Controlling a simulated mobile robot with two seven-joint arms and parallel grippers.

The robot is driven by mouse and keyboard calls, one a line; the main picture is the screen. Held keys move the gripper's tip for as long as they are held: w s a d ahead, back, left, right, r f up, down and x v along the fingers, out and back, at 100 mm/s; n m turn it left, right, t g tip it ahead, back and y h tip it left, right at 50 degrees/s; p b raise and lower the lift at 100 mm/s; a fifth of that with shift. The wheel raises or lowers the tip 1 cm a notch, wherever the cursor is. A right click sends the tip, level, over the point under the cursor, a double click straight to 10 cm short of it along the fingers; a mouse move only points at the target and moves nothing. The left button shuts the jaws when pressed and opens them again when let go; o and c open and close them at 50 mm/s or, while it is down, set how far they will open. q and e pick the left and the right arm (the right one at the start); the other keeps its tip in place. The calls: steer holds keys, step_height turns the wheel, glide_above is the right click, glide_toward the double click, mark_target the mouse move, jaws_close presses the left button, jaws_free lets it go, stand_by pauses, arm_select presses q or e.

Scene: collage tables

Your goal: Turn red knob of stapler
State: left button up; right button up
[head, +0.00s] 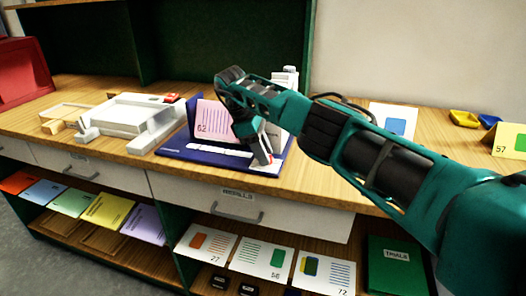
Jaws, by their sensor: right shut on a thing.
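My right arm comes in from the right, and my right gripper (262,155) points down over the front of a blue base (185,150) on the wooden counter. My left gripper is not in view.
A white device (130,115) with a small red part (171,98) stands left of the blue base. Yellow and blue trays (465,118) and a yellow card (510,140) lie at the right. A green panel (200,40) stands behind.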

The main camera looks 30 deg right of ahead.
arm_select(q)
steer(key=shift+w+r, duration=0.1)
arm_select(e)
steer(key=o, duration=1)
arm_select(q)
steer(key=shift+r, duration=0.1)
arm_select(e)
steer(key=shift+r, duration=0.15)
